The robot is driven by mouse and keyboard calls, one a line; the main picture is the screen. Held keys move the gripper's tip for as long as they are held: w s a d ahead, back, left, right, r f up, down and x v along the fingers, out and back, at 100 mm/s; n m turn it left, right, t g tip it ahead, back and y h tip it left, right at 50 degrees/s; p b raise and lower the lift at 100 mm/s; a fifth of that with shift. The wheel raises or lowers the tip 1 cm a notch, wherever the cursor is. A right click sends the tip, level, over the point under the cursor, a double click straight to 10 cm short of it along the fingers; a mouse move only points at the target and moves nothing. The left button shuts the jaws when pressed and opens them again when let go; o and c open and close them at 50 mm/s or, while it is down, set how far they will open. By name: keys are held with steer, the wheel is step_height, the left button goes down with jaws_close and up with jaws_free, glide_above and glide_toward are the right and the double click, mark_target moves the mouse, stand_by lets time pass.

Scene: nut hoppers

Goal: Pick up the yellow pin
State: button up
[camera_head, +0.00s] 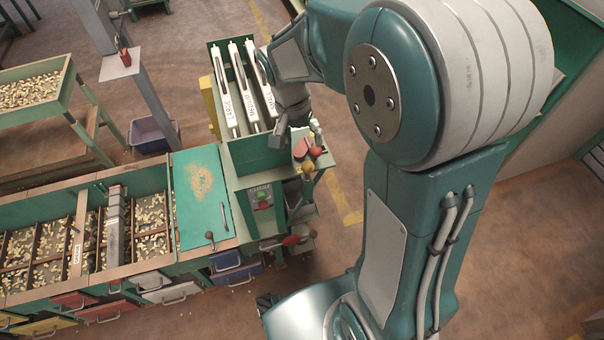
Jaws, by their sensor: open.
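A small yellow knob-like head (308,166) shows at the right front of the green machine, just below a red ball (315,152). It may be the yellow pin; its shaft and seat are too small to make out. My gripper (287,121) is open and points down at the right side of the green hopper box (262,158), above and left of the yellow head and apart from it. The fingertips are small and partly merge with the machine behind them. Nothing shows between them.
The box holds three white labelled bars (233,112). Red-knobbed levers (292,240) stick out below. A sorting bench (90,240) with nuts stands left. My arm hides much of the right side.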

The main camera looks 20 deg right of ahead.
mark_target(306, 162)
steer(key=f, duration=0.2)
steer(key=d+f, duration=0.1)
steer(key=shift+s+f, duration=0.25)
steer(key=f, duration=0.3)
steer(key=s+f, duration=0.1)
steer(key=shift+a+f, duration=0.15)
steer(key=shift+a, duration=0.1)
steer(key=shift+d+f, duration=0.1)
steer(key=shift+f, duration=0.4)
steer(key=shift+d, duration=0.1)
jaws_close()
